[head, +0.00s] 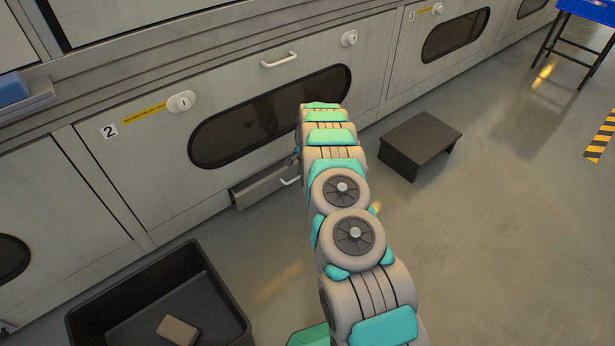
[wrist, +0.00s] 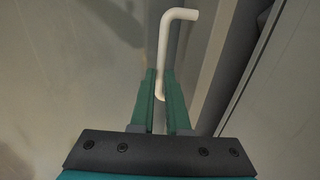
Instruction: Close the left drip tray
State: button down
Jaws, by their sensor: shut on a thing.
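The left drip tray (head: 262,187) is a low grey drawer under the door marked 2 in the head view. It stands partly out from the cabinet base. Its white handle (head: 290,181) shows just left of my arm. In the wrist view the white bar handle (wrist: 172,45) runs down between the two green fingers of my gripper (wrist: 164,100). The fingers are shut on the handle near its lower end. In the head view my arm hides my gripper and the right part of the tray.
A dark step stool (head: 420,142) stands on the floor right of my arm. A black bin (head: 215,285) with a brownish block (head: 178,330) inside is at the lower left. A blue-topped stand (head: 590,10) is far right. The floor between stool and stand is clear.

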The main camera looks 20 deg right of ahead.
jog(key=shift+w+a, duration=0.3)
jog(key=shift+w, duration=0.55)
jog(key=shift+w+a, duration=0.3)
jog(key=shift+w, duration=0.5)
jog(key=shift+w+a, duration=0.3)
jog(key=shift+w, duration=0.55)
jog(key=shift+w+r, duration=0.1)
jog(key=shift+r, duration=0.05)
jog(key=c, duration=0.9)
grip_release()
jog(key=shift+s+d+r, duration=0.1)
jog(key=shift+s+r, duration=0.2)
jog(key=shift+r, duration=0.95)
jog(key=shift+s+d+r, duration=0.1)
jog(key=shift+s+r, duration=0.15)
jog(key=shift+r, duration=0.95)
jog(key=shift+s+d+r, duration=0.1)
jog(key=shift+s+r, duration=0.2)
jog(key=shift+r, duration=0.95)
